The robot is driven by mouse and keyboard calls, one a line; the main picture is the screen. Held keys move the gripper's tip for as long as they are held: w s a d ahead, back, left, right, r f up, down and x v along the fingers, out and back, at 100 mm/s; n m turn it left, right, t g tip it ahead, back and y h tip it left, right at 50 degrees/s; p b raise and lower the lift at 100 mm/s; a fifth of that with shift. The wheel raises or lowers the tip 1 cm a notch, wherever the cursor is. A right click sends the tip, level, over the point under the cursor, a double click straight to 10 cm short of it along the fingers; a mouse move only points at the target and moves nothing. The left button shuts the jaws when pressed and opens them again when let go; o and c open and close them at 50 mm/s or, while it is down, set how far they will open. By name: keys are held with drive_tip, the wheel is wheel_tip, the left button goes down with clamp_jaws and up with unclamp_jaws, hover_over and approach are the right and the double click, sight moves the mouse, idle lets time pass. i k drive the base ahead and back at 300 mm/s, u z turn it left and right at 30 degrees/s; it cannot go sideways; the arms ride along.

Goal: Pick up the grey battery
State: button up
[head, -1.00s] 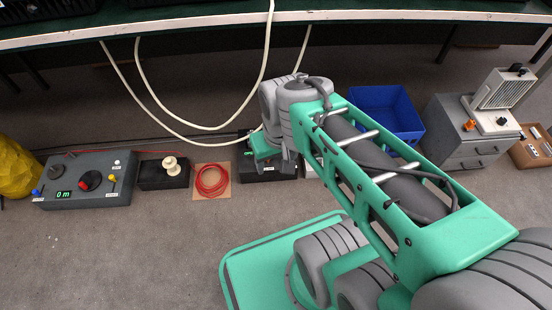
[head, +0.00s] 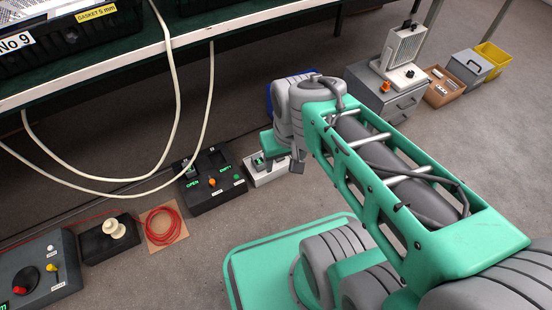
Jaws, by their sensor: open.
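I cannot pick out the grey battery for certain. In the head view a brown open box (head: 436,97) at the upper right holds several small pale pieces, too small to identify. My gripper (head: 284,163) is at the end of my arm, near the picture's middle and partly hidden by my own wrist. A grey finger shows beside a small white unit (head: 262,178) with a green display. The jaws are open, and I see nothing held between them.
A black box (head: 214,195) with green lit words stands left of the white unit. A grey drawer cabinet (head: 400,103) carries a white floodlight housing (head: 403,48). A grey bin (head: 468,68) and a yellow bin (head: 493,60) stand beyond. Pale cables hang at left. The right floor is clear.

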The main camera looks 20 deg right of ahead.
sight(257, 160)
drive_tip(key=u, duration=4.1)
drive_tip(key=k, duration=1.35)
drive_tip(key=z, duration=1.55)
drive_tip(key=i, duration=0.5)
